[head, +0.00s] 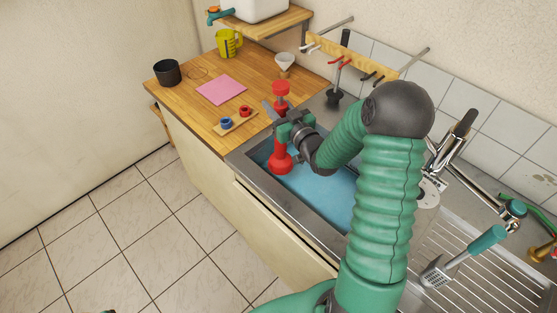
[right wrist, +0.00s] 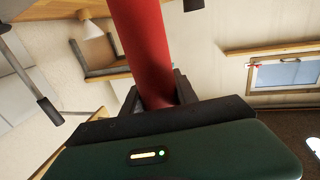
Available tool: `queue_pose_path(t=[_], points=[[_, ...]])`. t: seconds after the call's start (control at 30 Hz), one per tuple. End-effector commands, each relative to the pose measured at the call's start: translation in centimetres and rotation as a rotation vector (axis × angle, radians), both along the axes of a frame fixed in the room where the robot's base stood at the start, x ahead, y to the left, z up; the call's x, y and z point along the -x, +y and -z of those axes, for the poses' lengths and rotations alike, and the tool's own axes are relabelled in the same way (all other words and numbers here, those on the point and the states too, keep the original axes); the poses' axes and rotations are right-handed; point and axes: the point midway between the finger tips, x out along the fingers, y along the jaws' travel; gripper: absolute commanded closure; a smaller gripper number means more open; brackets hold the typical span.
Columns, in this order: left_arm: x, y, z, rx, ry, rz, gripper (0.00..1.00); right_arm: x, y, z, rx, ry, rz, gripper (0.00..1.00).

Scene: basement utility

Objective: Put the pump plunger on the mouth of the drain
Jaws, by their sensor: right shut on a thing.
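The red pump plunger (head: 281,162) is upright over the left end of the sink (head: 259,158), with its wide red base down and its red handle at the top. My right gripper (head: 285,131) is shut around its body. In the right wrist view the red shaft (right wrist: 147,45) rises between the dark jaws (right wrist: 157,97). The sink has a blue floor or blue water in it. I cannot make out the drain mouth, and I cannot tell whether the plunger base touches the sink floor.
My right arm covers much of the sink's right side. A black plunger (head: 335,97) stands behind the sink, near the faucet (head: 457,135). The wooden counter holds a pink cloth (head: 221,90), a black cup (head: 167,72) and a yellow jug (head: 229,43).

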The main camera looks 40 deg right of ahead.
Motion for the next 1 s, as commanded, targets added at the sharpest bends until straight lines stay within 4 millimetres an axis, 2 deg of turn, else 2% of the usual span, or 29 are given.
queue_pose_path(t=[0.1, 0.4, 0.5, 0.73, 0.77, 0.9, 1.0], points=[[0.0, 0.0, 0.0, 0.0, -0.001, 0.001, 0.64, 0.0, 0.0, 2.4, -0.002, 0.0, 0.001, 1.0], [0.0, 0.0, 0.1, 0.0, -0.001, 0.001, 0.64, 0.0, 0.1, 7.1, 0.0, -0.001, 0.001, 1.0], [0.0, 0.0, 0.1, 0.0, 0.0, 0.001, 0.64, 0.0, 0.2, 7.9, 0.002, -0.003, 0.001, 1.0], [0.0, 0.0, 0.1, 0.0, 0.0, 0.0, 0.64, 0.0, 0.0, 8.0, 0.002, -0.003, 0.0, 1.0], [0.0, 0.0, 0.2, 0.0, 0.0, 0.0, 0.64, 0.0, 0.0, 8.2, 0.001, 0.0, 0.001, 0.63], [0.0, 0.0, 0.1, 0.0, 0.0, 0.001, 0.64, 0.0, -0.1, 8.1, 0.001, 0.0, 0.001, 0.44], [0.0, 0.0, 0.1, 0.0, 0.0, 0.001, 0.64, 0.0, 0.0, 8.1, 0.001, 0.0, 0.001, 0.43]])
